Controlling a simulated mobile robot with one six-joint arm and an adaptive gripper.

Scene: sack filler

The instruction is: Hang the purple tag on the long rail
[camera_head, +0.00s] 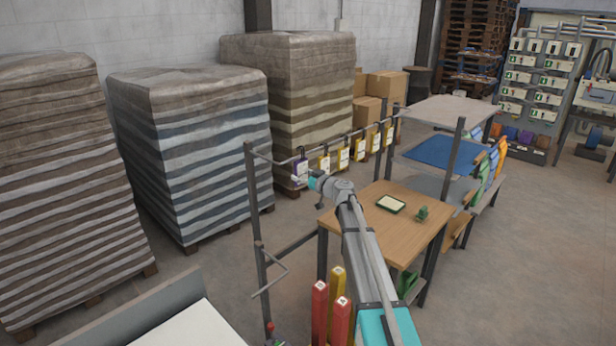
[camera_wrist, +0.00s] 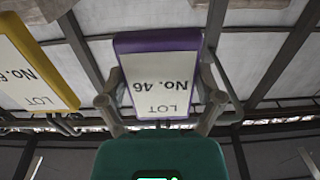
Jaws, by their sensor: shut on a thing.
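The purple tag (camera_head: 301,168) has a white label and is at the left of the row of tags, close to the long rail (camera_head: 279,162). My gripper (camera_head: 307,181) is shut on it. In the wrist view the purple tag (camera_wrist: 160,75) fills the middle between the two fingers of my gripper (camera_wrist: 163,90), its label reading "LOT No. 46" upside down. The tag's hook end is hidden behind the gripper body there, and I cannot tell whether the hook is over the rail.
Several yellow tags hang along the rail to the right, the nearest yellow tag (camera_wrist: 30,65) beside the purple one. A wooden table (camera_head: 370,222) stands below, right of the rail. Red posts (camera_head: 320,310) stand in front. Wrapped pallet stacks (camera_head: 205,150) are behind.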

